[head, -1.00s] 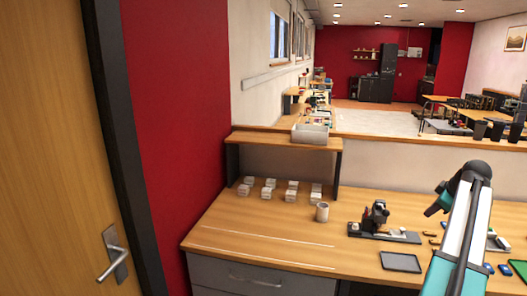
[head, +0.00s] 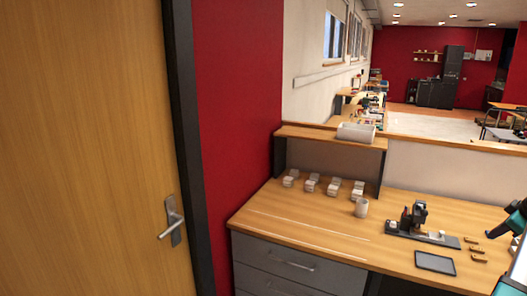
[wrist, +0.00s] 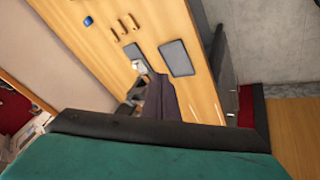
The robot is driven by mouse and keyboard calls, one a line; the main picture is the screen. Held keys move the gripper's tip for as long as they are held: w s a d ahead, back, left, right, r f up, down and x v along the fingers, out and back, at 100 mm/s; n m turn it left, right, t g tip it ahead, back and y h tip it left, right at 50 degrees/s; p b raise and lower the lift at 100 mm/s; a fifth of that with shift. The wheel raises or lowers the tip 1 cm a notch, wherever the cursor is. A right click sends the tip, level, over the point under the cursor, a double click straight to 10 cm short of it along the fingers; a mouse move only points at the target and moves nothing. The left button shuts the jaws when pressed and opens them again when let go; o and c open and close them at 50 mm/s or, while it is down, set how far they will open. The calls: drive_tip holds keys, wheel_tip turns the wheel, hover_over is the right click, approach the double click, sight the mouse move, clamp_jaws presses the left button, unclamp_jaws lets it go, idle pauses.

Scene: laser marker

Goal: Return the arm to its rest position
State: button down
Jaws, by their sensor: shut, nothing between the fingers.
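My arm shows only in part at the right edge of the head view, as a dark and teal piece (head: 512,222) beside the workbench's right part. In the wrist view my gripper (wrist: 160,136) fills the bottom as a teal body with a black front edge. It is shut and empty, and touches nothing that I can see. The rest of the arm is mostly out of the head view. The laser marker (head: 414,217) stands upright on its dark base on the workbench (head: 300,222). The marker shows tilted in the wrist view.
Small white blocks (head: 311,184) sit by the shelf (head: 330,136). A wooden door (head: 90,150) is at left. The bench's front left is clear.

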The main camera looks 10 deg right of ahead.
drive_tip(key=w+a+f+n+g+y+b, duration=0.1)
drive_tip(key=w+a+f+n+y, duration=0.2)
drive_tip(key=w+a+f, duration=1.35)
drive_tip(key=w+a+f+n+g+y+b, duration=0.2)
drive_tip(key=a+f+g, duration=0.1)
drive_tip(key=a+f, duration=2)
drive_tip(key=s+a+f+g, duration=0.2)
drive_tip(key=s+a+f, duration=0.35)
drive_tip(key=a, duration=0.25)
drive_tip(key=s+a+f+g+b, duration=0.1)
drive_tip(key=s+a+f, duration=0.3)
drive_tip(key=a+f, duration=0.3)
drive_tip(key=s+a+f+g, duration=0.2)
drive_tip(key=s+a+f, duration=0.3)
drive_tip(key=a, duration=0.5)
drive_tip(key=s+a+f+m+g+h, duration=0.1)
drive_tip(key=s+f+m, duration=0.1)
drive_tip(key=s, duration=0.5)
drive_tip(key=s+a+f+m+g+h, duration=0.1)
drive_tip(key=s+a+f+m, duration=0.1)
drive_tip(key=s, duration=0.6)
drive_tip(key=s+a+f+m, duration=0.2)
drive_tip(key=s+m, duration=0.2)
drive_tip(key=s, duration=0.3)
drive_tip(key=shift+s+f+m+g+h+b, duration=0.2)
drive_tip(key=shift+m+g+h+b, duration=0.1)
drive_tip(key=shift+g+h+b, duration=0.1)
